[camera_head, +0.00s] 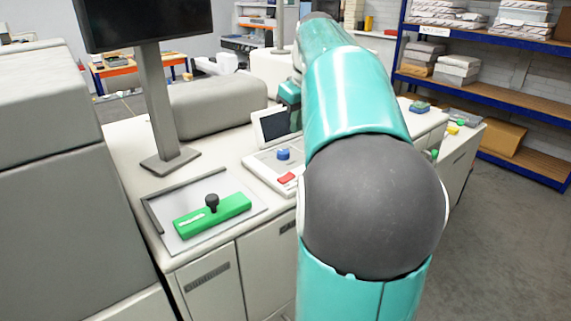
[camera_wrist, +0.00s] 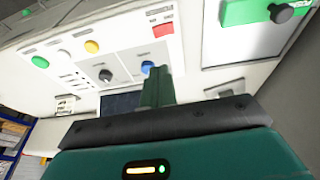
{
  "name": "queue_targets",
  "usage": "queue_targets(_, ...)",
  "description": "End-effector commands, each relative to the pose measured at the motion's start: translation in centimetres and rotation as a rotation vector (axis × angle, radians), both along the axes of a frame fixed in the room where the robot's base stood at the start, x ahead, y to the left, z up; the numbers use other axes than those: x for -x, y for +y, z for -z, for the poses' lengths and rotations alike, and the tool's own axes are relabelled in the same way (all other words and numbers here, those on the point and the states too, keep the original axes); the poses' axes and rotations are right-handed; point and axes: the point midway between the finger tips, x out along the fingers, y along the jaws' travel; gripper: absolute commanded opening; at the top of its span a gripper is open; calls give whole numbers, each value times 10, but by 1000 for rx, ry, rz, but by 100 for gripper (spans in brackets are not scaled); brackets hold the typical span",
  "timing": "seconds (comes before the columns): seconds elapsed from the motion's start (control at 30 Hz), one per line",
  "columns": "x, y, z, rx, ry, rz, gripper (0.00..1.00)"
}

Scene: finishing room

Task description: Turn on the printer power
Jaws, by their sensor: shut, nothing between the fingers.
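The printer (camera_head: 130,150) is a long off-white machine running from the front left to the back right. Its control panel (camera_wrist: 130,45) fills the upper wrist view, with a blue button (camera_wrist: 147,66), a red rectangular button (camera_wrist: 163,30) and a black rotary knob (camera_wrist: 105,75). My gripper (camera_wrist: 158,72) is shut and empty; its tips appear right beside the blue button, but I cannot tell if they touch. In the head view the blue button (camera_head: 283,154) and red button (camera_head: 287,178) sit left of my arm, below a small tilted screen (camera_head: 272,126). No power label is readable.
A green bar (camera_head: 225,212) with a black knob (camera_head: 211,201) lies on a plate at the front left. A monitor (camera_head: 145,20) stands on a post behind it. Blue shelving (camera_head: 490,89) stands at the right; the floor (camera_head: 490,230) there is clear.

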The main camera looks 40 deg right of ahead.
Motion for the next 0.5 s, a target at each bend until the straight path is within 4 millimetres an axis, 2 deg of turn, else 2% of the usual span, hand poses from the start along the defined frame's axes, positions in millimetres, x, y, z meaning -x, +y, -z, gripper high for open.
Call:
queue_targets(0.27,-2,0,8,0,1,1,0)
queue_targets(0.5,-12,-3,46,-3,3,1,0)
